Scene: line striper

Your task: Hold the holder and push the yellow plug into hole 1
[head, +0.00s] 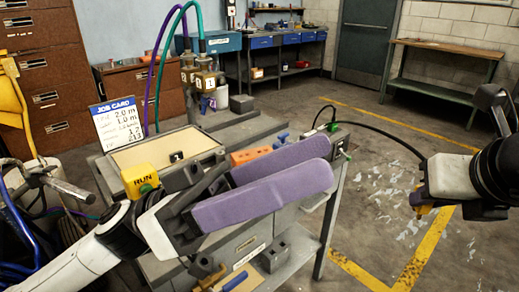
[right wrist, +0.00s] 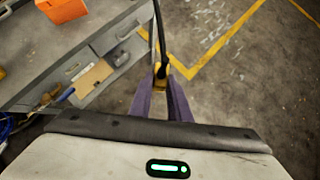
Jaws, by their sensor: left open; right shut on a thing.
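The yellow plug (right wrist: 161,70) is between the purple fingers of my right gripper (right wrist: 162,86), with a black cable running up from it. A bit of yellow (head: 423,210) shows under my right gripper in the head view, out over the floor right of the cart. An orange block (head: 250,155), likely the holder, sits on the cart top and is partly hidden by my left gripper. It also shows in the right wrist view (right wrist: 62,9). My left gripper (head: 322,160) is open, its purple fingers above the cart top in front of the block. Hole 1 cannot be made out.
The grey cart (head: 300,215) carries a RUN button box (head: 140,179), a beige-topped tray (head: 165,152) and a job card (head: 118,122). The black cable (head: 385,131) arcs from the cart's right end to my right gripper. Open floor with yellow lines (head: 425,250) lies to the right.

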